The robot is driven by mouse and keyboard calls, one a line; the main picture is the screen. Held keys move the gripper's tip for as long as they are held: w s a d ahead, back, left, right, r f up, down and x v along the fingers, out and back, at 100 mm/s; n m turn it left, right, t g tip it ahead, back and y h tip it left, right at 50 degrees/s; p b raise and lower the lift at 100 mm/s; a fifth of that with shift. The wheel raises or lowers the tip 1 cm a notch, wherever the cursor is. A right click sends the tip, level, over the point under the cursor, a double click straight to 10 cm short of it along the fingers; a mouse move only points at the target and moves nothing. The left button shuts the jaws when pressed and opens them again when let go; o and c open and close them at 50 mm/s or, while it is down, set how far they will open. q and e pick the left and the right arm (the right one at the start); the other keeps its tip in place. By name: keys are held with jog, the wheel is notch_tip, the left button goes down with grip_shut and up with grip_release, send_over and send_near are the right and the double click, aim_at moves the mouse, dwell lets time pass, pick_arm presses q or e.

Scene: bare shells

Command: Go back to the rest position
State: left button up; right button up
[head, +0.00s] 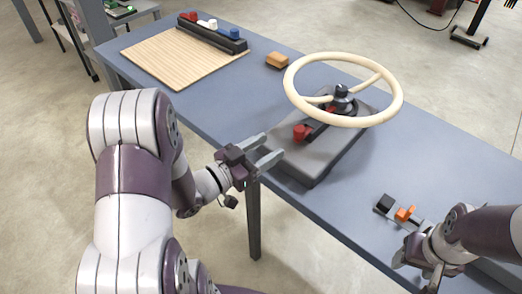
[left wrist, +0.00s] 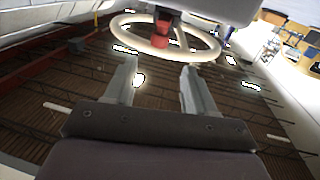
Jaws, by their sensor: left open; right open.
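My left gripper (head: 270,147) is open and empty, its fingers pointing right at the front left side of the grey base of the steering wheel. In the left wrist view its two fingers (left wrist: 158,85) stand apart with nothing between them. My right gripper (head: 416,270) is at the lower right, open, near the table's front edge. Its fingers are partly hidden by its own wrist.
A cream steering wheel (head: 292,94) stands on a grey base (head: 306,164) on the blue-grey table (head: 215,105). A small black block (head: 384,203) and an orange piece (head: 405,213) lie near my right gripper. A slatted mat (head: 165,60), a dark rack (head: 215,36) and a tan block (head: 277,60) are farther back.

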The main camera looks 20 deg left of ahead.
pick_arm(q)
jog(key=shift+s+a, duration=0.3)
jog(key=shift+s, duration=0.3)
